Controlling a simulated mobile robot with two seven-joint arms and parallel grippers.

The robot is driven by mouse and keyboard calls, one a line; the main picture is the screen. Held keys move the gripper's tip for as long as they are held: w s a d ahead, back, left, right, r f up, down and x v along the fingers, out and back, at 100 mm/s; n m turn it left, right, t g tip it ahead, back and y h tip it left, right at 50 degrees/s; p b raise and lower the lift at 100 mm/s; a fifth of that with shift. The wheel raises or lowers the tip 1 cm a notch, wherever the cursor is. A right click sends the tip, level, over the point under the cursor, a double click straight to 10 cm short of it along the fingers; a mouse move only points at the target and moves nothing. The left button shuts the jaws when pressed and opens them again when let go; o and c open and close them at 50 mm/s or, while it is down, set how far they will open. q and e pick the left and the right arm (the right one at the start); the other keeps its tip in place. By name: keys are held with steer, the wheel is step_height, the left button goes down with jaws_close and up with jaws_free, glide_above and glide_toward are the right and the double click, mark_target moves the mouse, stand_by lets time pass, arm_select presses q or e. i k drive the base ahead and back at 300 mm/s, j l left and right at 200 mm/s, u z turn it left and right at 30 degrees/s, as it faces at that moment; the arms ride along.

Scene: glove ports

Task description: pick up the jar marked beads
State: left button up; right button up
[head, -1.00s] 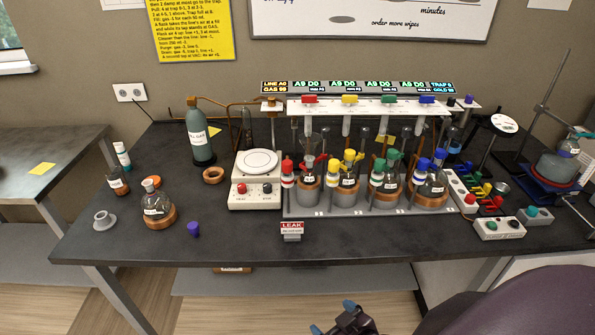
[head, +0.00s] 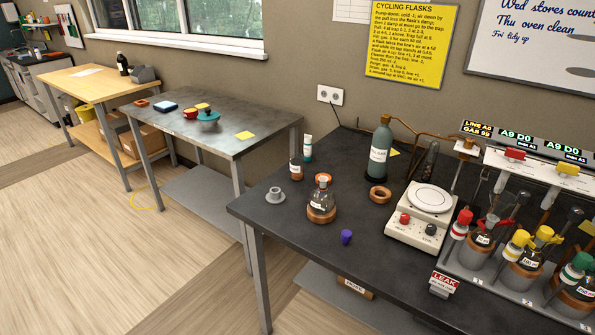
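No jar's marking reads clearly as beads. A small brown jar with a white label (head: 296,169) stands upright at the left back of the dark bench, its writing too small to read. Neither of my grippers is in this view.
A grey table (head: 216,145) stands left across a gap; floor (head: 140,250) is open.

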mark_target(297, 168)
steer(key=i+j+z, duration=0.1)
steer(key=j, duration=0.25)
steer(key=i+j+z, duration=0.15)
steer(key=j, duration=0.25)
steer(key=i+j+z, duration=0.25)
steer(key=j+z, duration=0.15)
steer(key=j, duration=0.15)
steer(key=i+j+z, duration=0.15)
steer(key=j+z, duration=0.25)
steer(key=j, duration=0.15)
steer(key=j+z, duration=0.4)
steer(key=j, duration=0.2)
steer(key=j+z, duration=0.4)
steer(key=j, duration=0.25)
